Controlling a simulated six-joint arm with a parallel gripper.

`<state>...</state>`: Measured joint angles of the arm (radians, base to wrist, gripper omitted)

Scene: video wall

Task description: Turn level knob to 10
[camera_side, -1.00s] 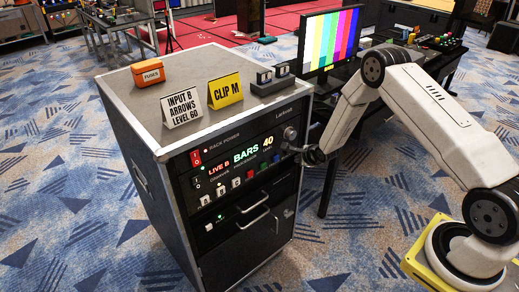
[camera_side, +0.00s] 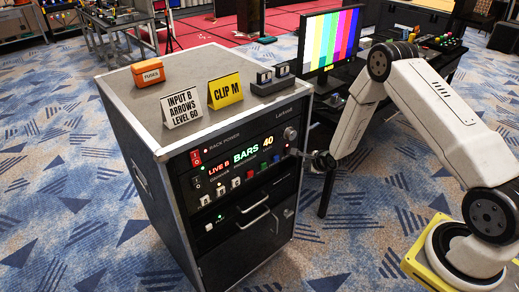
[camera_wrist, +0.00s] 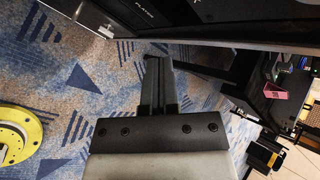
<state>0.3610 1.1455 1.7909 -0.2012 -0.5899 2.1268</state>
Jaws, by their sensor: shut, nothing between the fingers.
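A round silver knob (camera_side: 290,133) sits at the panel's upper right, above and right of the 40. I cannot tell whether the tips touch anything. In the wrist view my gripper (camera_wrist: 157,60) shows its fingers together, and the knob is not visible there.
Colored buttons (camera_side: 264,166) lie below the display. A color-bar monitor (camera_side: 331,42) stands behind.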

